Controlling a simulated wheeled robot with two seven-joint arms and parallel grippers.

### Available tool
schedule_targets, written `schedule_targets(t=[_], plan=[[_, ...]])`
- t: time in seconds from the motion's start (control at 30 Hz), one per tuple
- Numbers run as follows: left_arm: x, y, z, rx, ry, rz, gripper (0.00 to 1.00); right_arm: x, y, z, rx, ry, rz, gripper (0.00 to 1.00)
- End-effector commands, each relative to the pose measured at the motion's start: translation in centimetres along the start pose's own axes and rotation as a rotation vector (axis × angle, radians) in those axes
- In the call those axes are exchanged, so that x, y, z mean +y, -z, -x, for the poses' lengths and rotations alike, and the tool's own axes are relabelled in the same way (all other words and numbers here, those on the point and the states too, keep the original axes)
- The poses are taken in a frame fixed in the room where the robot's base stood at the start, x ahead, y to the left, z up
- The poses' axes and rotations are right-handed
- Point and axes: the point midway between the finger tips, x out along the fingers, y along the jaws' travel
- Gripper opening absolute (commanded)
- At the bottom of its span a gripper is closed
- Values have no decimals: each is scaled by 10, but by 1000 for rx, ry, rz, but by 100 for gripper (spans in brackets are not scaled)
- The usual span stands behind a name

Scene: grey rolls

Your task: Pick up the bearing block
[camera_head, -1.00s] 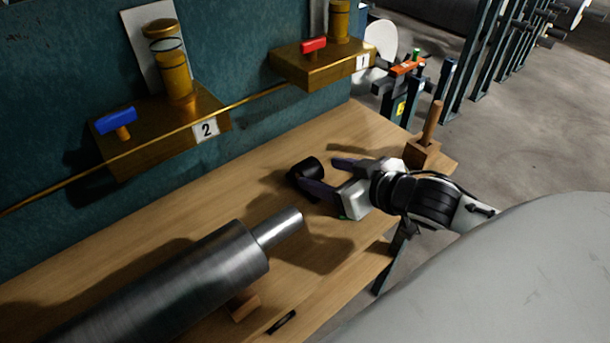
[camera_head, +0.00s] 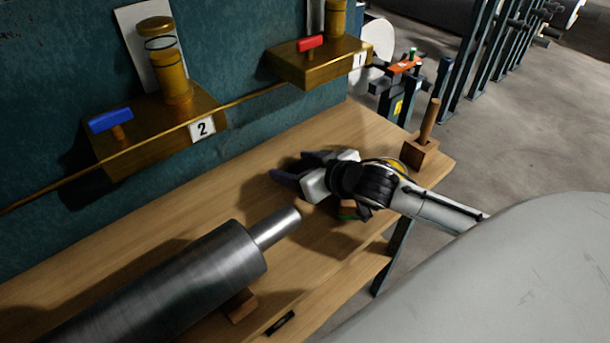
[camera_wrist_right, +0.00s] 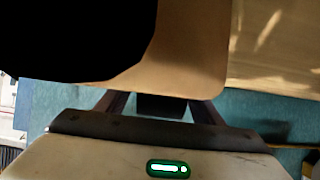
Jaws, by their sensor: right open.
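My right gripper (camera_head: 290,166) is open over the wooden bench, beyond the end of the steel roll, with its fingers pointing left. The bearing block is a short black cylinder. In the head view it cannot be made out now; the gripper covers the place where it lay. In the right wrist view a dark piece, which looks like the bearing block (camera_wrist_right: 163,107), shows between the two fingers of the right gripper (camera_wrist_right: 160,97). I cannot tell whether the fingers touch it. My left gripper is not in view.
The grey roll (camera_head: 185,285) lies on the bench (camera_head: 215,208). Brass shelves with a blue handle (camera_head: 111,120) and a red handle (camera_head: 310,42) hang on the wall. A wooden block with a peg (camera_head: 421,150) stands at the bench's right end.

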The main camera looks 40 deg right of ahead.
Motion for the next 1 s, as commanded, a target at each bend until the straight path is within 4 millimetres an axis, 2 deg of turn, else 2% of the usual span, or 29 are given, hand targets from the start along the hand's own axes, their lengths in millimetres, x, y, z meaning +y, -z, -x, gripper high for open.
schedule_targets(t=[0.17, 0.5, 0.8, 1.0], plan=[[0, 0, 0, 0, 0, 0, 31, 0, 0, 0, 0, 1, 0, 59], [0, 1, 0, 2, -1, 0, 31, 0, 0, 0, 0, 1, -1, 2], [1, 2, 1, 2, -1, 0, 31, 0, 6, 3, 7, 2, 0, 0], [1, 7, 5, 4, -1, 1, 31, 0, 34, 17, 11, 1, 3, 0]])
